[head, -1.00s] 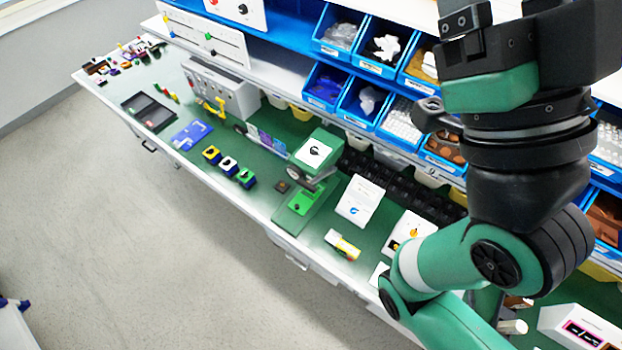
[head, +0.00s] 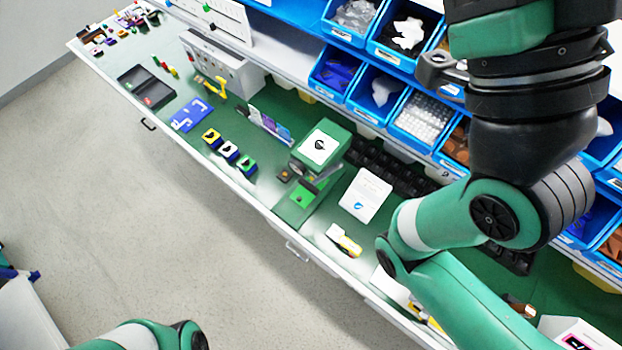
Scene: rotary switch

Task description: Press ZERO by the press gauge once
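A green press-like unit (head: 322,146) stands on the green bench in the middle of the head view. It has a white top face with a black mark. A dark round part, perhaps the gauge (head: 298,165), shows on its left side, and a green base plate (head: 303,197) lies in front. A small dark block (head: 285,175) sits beside it. No ZERO lettering is readable at this size.
Three small coloured blocks (head: 229,151) and a blue plate (head: 190,115) lie left of the press. A white card-like panel (head: 366,195) and a yellow-and-white item (head: 344,240) lie right of it. Blue bins (head: 421,117) line the back. The floor is clear in front.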

